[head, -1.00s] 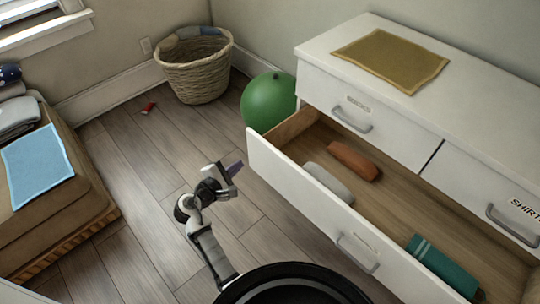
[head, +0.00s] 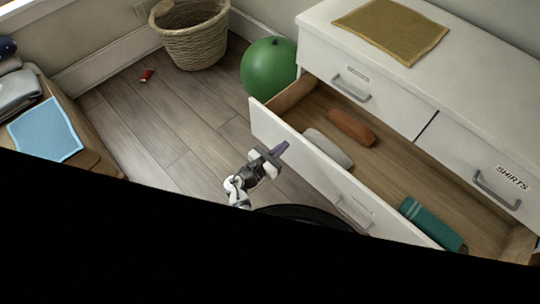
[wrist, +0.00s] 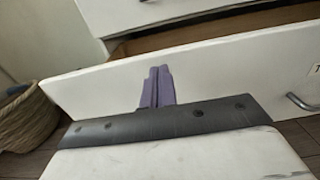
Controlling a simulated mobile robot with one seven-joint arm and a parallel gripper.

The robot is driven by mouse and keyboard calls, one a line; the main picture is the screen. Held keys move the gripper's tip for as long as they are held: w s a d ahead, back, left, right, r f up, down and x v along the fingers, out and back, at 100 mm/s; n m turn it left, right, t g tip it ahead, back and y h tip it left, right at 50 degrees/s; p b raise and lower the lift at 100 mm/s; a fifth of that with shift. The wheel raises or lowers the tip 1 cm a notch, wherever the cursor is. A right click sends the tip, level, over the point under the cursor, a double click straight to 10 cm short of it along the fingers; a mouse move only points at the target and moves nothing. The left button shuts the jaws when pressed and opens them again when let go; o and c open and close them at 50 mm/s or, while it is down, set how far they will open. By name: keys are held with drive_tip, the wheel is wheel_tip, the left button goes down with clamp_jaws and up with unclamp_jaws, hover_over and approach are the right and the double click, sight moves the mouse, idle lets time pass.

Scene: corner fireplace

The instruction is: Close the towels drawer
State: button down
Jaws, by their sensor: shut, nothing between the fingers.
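The large lower drawer of the white dresser is pulled out; its front (head: 303,156) faces my gripper in the head view. Inside lie rolled towels: a brown-orange one (head: 351,128), a pale grey one (head: 328,148) and a teal one (head: 431,224). The drawer's grey handle (head: 354,212) is right of my gripper and also shows in the wrist view (wrist: 302,102). My gripper (head: 280,149) has its purple fingers together and empty, pointing at the left part of the drawer front. In the wrist view the fingers (wrist: 157,88) overlap that front (wrist: 220,66); I cannot tell whether they touch it.
A green ball (head: 269,67) stands beside the dresser's left end. A wicker basket (head: 190,42) is by the wall, and a small red object (head: 147,75) lies on the floor. A padded bench (head: 92,158) is at left. Black covers the bottom of the head view.

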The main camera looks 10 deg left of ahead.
drive_tip(key=shift+x, duration=1.65)
drive_tip(key=shift+w, duration=0.1)
drive_tip(key=b+x, duration=1.1)
drive_tip(key=x, duration=1.6)
drive_tip(key=shift+r, duration=0.3)
drive_tip(key=shift+d, duration=0.15)
